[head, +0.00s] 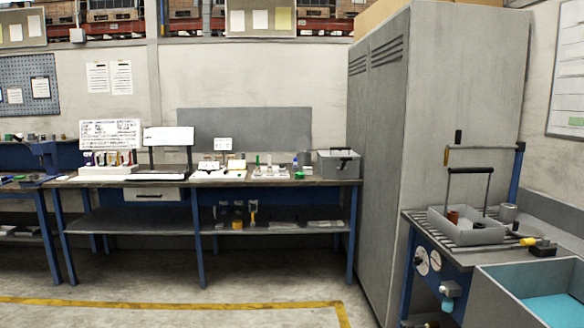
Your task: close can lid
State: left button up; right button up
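Neither of my grippers shows in the head view. I cannot tell for certain which thing is the can. A small grey cylinder (508,212), can-like in shape, stands on the right-hand bench just behind a grey tray; whether it has a lid is too small to tell. A reddish-brown cylinder (453,217) sits inside the grey tray (466,235), which has a tall dark handle. A grey box (338,166) with dark fittings stands at the right end of the far workbench. The state of its top is unclear.
The far workbench (265,182) holds several small items and has a lower shelf. A tall grey cabinet (465,120) stands between it and the right-hand bench (480,256). A grey tank with blue contents (560,308) is at the lower right. The floor (200,310) ahead is clear.

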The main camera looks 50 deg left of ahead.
aim_at(303, 142)
jog(key=j+u, duration=0.1)
jog(key=u, duration=1.45)
jog(key=i+u, duration=0.5)
jog(key=i, duration=2.9)
